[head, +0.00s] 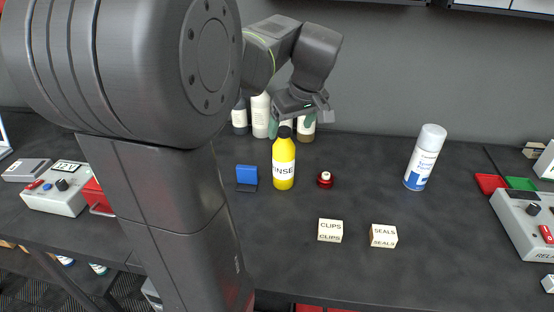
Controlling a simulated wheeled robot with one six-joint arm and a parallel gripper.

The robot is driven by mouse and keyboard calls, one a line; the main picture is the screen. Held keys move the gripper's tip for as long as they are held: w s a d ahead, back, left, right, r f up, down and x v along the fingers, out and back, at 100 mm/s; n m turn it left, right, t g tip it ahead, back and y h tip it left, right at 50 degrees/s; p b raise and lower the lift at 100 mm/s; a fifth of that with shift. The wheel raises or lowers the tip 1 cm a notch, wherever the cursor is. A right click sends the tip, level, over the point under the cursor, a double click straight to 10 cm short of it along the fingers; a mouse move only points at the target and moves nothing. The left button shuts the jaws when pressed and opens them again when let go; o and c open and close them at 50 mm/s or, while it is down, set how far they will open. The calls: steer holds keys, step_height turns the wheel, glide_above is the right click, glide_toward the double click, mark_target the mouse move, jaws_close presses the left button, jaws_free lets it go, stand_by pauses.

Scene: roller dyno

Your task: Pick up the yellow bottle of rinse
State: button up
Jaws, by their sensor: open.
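The yellow bottle of rinse (284,164) stands upright on the dark bench, with a dark cap and a white label reading "RINSE". The bottle still rests on the bench.
Several bottles (261,115) stand behind my gripper. A blue block (247,174) is left of the rinse, a small red item (325,180) right. Boxes marked CLIPS (330,230) and SEALS (383,236) lie in front; a spray can (425,157) stands right.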

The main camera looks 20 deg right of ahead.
mark_target(286, 137)
steer(key=x, duration=0.9)
steer(key=shift+w+d+r+p, duration=0.1)
steer(key=shift+w+p, duration=0.05)
steer(key=shift+p, duration=0.2)
steer(key=shift+r, duration=0.1)
jaws_close()
